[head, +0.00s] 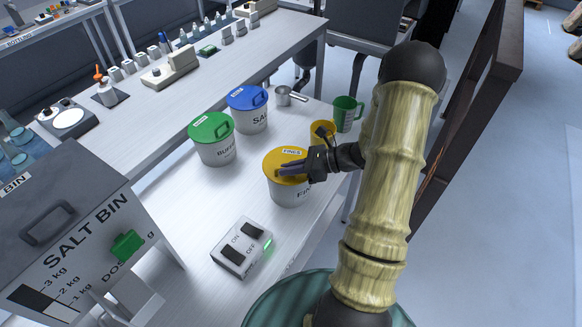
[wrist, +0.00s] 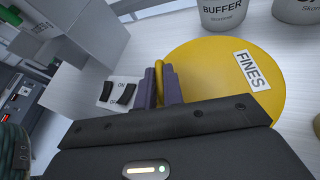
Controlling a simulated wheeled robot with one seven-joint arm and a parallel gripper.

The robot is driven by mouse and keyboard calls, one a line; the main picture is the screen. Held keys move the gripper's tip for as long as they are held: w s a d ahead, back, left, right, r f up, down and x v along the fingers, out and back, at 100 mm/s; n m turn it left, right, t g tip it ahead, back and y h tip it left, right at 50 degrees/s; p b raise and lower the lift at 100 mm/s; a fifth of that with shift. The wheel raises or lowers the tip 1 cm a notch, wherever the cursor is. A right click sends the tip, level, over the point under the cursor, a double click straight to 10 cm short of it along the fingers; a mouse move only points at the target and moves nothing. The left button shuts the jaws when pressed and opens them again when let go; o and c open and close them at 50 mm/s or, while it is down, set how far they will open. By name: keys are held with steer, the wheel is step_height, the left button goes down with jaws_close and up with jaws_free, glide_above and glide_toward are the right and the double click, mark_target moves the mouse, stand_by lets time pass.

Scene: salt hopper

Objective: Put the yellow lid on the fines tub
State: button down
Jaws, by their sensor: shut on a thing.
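The yellow lid (head: 284,156), labelled FINES, lies over the top of the white fines tub (head: 289,190) in the head view. It looks level there, but I cannot tell whether it is fully seated. My gripper (head: 290,168) reaches in from the right and is shut on the lid's handle. In the wrist view the purple fingers (wrist: 160,84) pinch the yellow handle at the left side of the lid (wrist: 228,82). The tub's body is hidden under the lid in the wrist view.
The green-lidded buffer tub (head: 213,142) and blue-lidded salt tub (head: 248,112) stand behind. A switch box (head: 242,246) is in front, the salt bin (head: 75,235) at left. A metal scoop (head: 285,96), green mug (head: 347,113) and yellow cup (head: 322,128) stand beyond.

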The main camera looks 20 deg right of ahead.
steer(key=shift+s+f+b, duration=0.25)
steer(key=shift+f+b, duration=0.2)
steer(key=shift+f, duration=0.45)
steer(key=c, duration=1.4)
jaws_free()
steer(key=shift+w, duration=0.2)
steer(key=shift+c, duration=0.2)
steer(key=shift+d+r, duration=0.15)
steer(key=shift+s+d+r, duration=0.1)
steer(key=shift+d+r, duration=0.05)
steer(key=shift+d, duration=0.1)
steer(key=b+v, duration=0.1)
steer(key=v, duration=1.5)
steer(key=shift+s+d+b, duration=0.25)
steer(key=shift+b, duration=0.15)
